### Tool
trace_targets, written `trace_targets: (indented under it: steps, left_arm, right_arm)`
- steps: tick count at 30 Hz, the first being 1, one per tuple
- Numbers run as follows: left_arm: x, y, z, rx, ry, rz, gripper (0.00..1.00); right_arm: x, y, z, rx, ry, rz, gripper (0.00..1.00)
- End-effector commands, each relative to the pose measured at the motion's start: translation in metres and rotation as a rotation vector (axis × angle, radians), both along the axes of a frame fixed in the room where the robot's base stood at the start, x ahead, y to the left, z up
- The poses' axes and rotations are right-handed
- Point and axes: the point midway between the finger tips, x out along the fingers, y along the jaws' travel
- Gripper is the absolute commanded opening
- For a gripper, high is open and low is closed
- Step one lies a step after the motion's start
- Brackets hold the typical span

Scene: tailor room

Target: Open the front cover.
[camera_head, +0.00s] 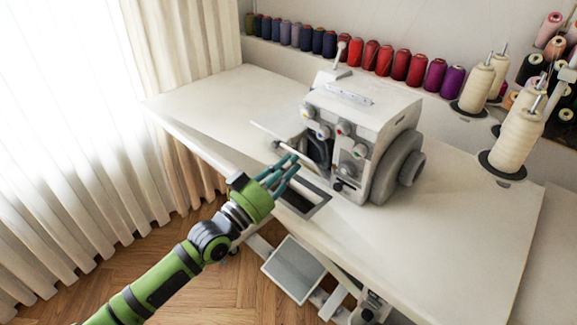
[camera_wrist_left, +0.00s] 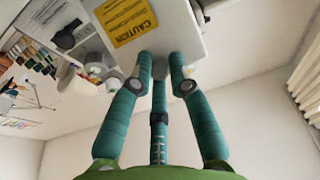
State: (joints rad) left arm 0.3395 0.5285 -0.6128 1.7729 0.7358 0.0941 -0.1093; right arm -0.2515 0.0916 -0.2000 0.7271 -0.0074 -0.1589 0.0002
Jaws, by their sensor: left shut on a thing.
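The white sewing machine (camera_head: 372,105) stands on the table with its thread dials facing my arm. Its front cover (camera_head: 272,134) shows in the head view as a thin white panel tilted out from the machine's lower front, with the dark inner parts uncovered above it. In the left wrist view the cover (camera_wrist_left: 182,30) bears a yellow caution label. My left gripper (camera_head: 291,166) is at the cover's near edge, and in the left wrist view its teal fingertips (camera_wrist_left: 160,72) are shut on that edge. My right gripper is not in view.
Cream thread cones (camera_head: 515,140) stand at the right, and a row of coloured spools (camera_head: 385,60) lines the back. The table's left part is clear.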

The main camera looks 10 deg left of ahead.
Motion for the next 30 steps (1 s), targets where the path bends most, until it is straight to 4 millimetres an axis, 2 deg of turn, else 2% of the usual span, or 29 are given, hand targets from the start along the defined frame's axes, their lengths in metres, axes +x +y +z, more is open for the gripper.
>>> trace_targets:
  steps: [1, 11, 12, 23, 26, 30]
  left_arm:
    - [-0.001, -0.001, -0.009, 0.012, 0.019, -0.002, 0.00]
    - [-0.001, -0.001, -0.012, 0.014, 0.023, -0.003, 0.00]
    - [-0.001, -0.001, -0.012, 0.014, 0.023, -0.003, 0.30]
    - [-0.003, 0.001, -0.008, 0.009, 0.014, 0.000, 0.30]
    - [-0.011, 0.007, -0.011, 0.010, 0.014, 0.000, 0.30]
    - [-0.032, 0.022, -0.018, 0.011, 0.017, -0.001, 0.30]
  right_arm:
    - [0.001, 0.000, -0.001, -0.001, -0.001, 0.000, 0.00]
    - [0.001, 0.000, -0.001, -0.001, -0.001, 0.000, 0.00]
    - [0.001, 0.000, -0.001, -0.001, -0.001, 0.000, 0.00]
    - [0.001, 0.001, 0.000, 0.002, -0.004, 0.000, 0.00]
    - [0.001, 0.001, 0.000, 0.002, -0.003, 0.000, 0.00]
    - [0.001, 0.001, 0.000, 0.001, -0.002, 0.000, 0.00]
